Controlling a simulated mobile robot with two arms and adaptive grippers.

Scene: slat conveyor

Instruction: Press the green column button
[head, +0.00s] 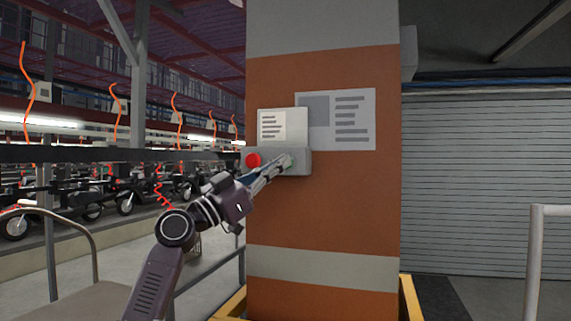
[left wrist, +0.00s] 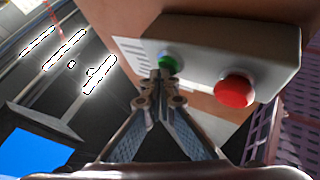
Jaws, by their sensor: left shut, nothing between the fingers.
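A grey button box (head: 304,162) is fixed to the orange and grey column (head: 330,215). It carries a red button (head: 253,160) on the left and a green button, largely hidden behind my fingers in the head view. The left wrist view shows the green button (left wrist: 169,63) and the red button (left wrist: 234,91) on the box (left wrist: 270,48). My left gripper (head: 286,163) is shut and empty, its fingertips (left wrist: 160,76) right at the green button. I cannot tell whether they touch it or whether it is pushed in. My right gripper is not in view.
A white notice (head: 283,125) and a grey sign (head: 354,120) are on the column above the box. A yellow guard (head: 408,297) surrounds its base. A railing (head: 92,245) stands at left, a white post (head: 533,265) at right.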

